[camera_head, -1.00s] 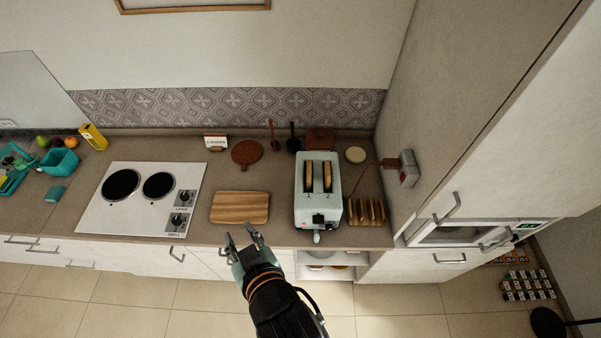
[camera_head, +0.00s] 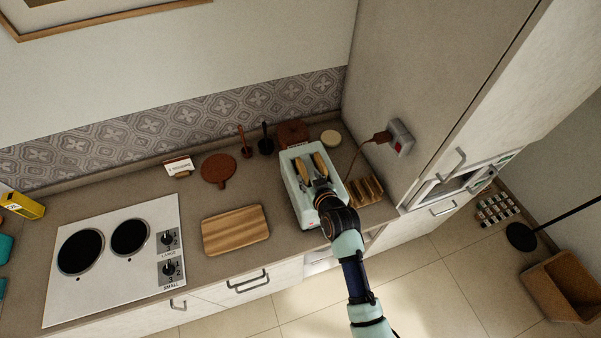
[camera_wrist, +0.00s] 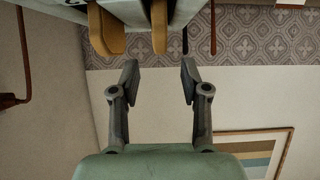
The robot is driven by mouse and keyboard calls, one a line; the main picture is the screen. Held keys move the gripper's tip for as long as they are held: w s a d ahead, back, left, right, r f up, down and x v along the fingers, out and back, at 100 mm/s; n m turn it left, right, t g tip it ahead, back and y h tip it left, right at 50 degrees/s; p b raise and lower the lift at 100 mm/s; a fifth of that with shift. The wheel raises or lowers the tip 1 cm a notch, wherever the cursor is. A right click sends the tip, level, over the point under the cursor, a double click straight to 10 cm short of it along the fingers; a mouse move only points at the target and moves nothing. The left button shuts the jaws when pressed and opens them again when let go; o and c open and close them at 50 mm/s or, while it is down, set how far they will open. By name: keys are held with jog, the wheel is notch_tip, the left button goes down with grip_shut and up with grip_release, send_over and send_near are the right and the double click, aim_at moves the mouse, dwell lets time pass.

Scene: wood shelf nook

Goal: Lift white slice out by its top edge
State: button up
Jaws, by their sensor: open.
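Two bread slices with tan crusts stand in the slots of a pale green toaster (camera_head: 294,200): a left slice (camera_head: 301,171) and a right slice (camera_head: 321,164). Their tops stick out. I cannot tell which one is the white slice. My gripper (camera_wrist: 159,72) is open and empty, over the front end of the toaster. In the wrist view, the toaster's edge runs along the top with one slice (camera_wrist: 106,31) left of the jaw gap and the other slice (camera_wrist: 159,26) in line with it. The fingertips show apart from both. My arm hides the toaster's front in the head view.
A wooden rack (camera_head: 365,190) stands close right of the toaster, with a plug and cord (camera_head: 380,138) at the wall behind. A wooden board (camera_head: 236,230) lies to the left, beside the hob (camera_head: 118,255). Dark utensils (camera_head: 265,145) stand behind the toaster.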

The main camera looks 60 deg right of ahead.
aim_at(304, 171)
jog(key=b+x, duration=0.3)
jog(key=x, duration=0.2)
jog(key=shift+w+d+f, duration=0.15)
jog(key=shift+w+f, duration=0.05)
jog(key=shift+c, duration=0.4)
jog(key=c, duration=0.7)
notch_tip(304, 171, up, 10)
jog(key=p, duration=0.8)
jog(key=shift+f, duration=0.25)
jog(key=shift+c, duration=0.2)
jog(key=shift+f+b, duration=0.2)
jog(key=shift+b, duration=0.1)
